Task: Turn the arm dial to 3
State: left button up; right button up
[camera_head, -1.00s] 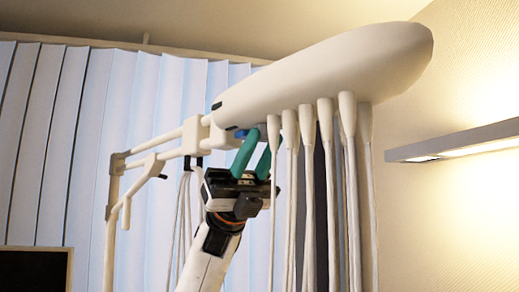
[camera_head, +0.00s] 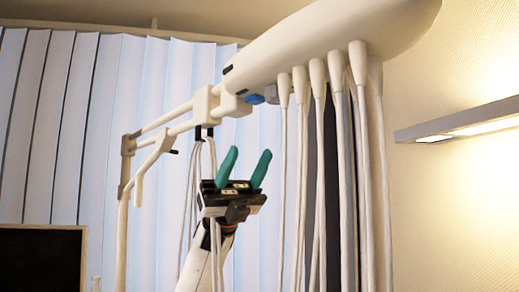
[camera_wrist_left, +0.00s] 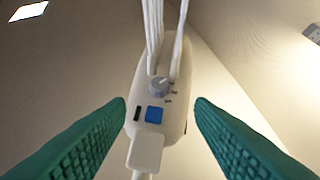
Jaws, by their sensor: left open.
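The white arm unit (camera_head: 320,40) runs from the centre to the upper right in the head view. A small blue part (camera_head: 255,99) shows on its underside; the dial cannot be made out there. In the left wrist view the unit's underside (camera_wrist_left: 178,60) faces me, with a round grey dial (camera_wrist_left: 159,86) above a blue square (camera_wrist_left: 155,115). Small marks sit right of the dial, too small to read. My left gripper (camera_head: 244,160), with green fingers, is open and empty below the unit, apart from it. My right gripper is not in view.
Several white hanging cords (camera_head: 320,150) drop from the unit to the right of my gripper. Thin cables (camera_head: 197,170) hang close to its left. A white rail frame (camera_head: 160,130) stands at the left, and a wall lamp (camera_head: 465,122) at the right.

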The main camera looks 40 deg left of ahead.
pick_arm(q)
jog(key=shift+v, duration=1.1)
